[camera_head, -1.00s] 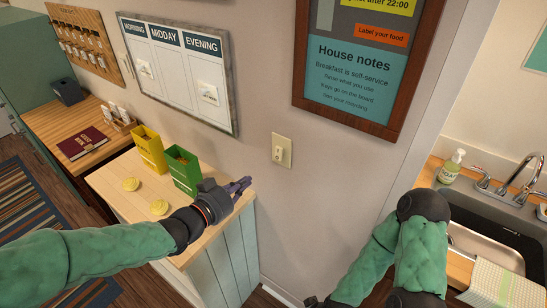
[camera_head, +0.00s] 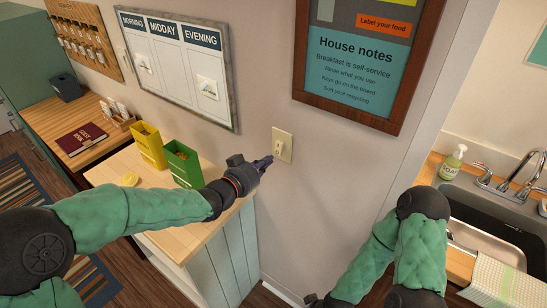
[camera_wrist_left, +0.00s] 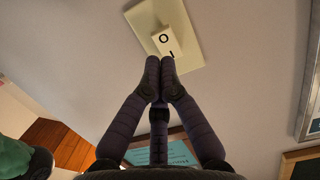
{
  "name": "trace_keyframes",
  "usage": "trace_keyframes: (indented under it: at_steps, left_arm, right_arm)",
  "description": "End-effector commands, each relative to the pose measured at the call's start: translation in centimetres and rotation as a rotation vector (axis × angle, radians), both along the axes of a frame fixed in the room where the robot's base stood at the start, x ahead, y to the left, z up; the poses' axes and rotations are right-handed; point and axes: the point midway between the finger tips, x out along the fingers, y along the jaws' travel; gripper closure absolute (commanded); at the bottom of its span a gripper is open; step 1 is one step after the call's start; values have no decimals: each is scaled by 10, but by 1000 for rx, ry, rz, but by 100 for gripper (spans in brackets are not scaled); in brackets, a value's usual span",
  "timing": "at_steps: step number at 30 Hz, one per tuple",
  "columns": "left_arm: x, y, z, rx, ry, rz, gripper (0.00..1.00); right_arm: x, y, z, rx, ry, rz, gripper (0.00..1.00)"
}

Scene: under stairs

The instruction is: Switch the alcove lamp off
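A cream wall switch (camera_head: 284,143) is mounted on the grey wall, right of the meal board. In the left wrist view its plate (camera_wrist_left: 187,16) carries a white rocker (camera_wrist_left: 164,40) marked O and I. My left gripper (camera_head: 269,161) is beside the lower left of the switch in the head view. In the left wrist view its fingertips (camera_wrist_left: 160,76) are together, empty, and overlap the I end of the rocker; I cannot tell if they touch it. Only a dark bit of my right gripper (camera_head: 318,301) shows at the bottom edge. No lamp is in view.
A wooden-topped cabinet (camera_head: 190,232) stands below my left forearm, with a yellow box (camera_head: 148,146) and a green box (camera_head: 182,164) on it. The framed house notes (camera_head: 362,70) hang right of the switch. A sink (camera_head: 486,240) is at the right.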

Motion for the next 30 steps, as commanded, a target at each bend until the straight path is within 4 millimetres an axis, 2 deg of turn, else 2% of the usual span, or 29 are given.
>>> trace_keyframes:
  at_steps: [3, 10, 24, 30]
  left_arm:
    - [14, -11, -4, 1, 0, -1, 100]
    - [29, -21, -6, 0, -1, -1, 100]
    - [32, -23, -7, 0, -2, 0, 100]
    - [34, -25, -13, -20, -30, 1, 100]
  right_arm:
    - [0, 0, -2, 0, 0, 0, 100]
    - [0, 0, -4, 0, 0, 0, 100]
    - [0, 0, -5, 0, 0, 0, 100]
    - [0, 0, -22, 0, 0, 0, 100]
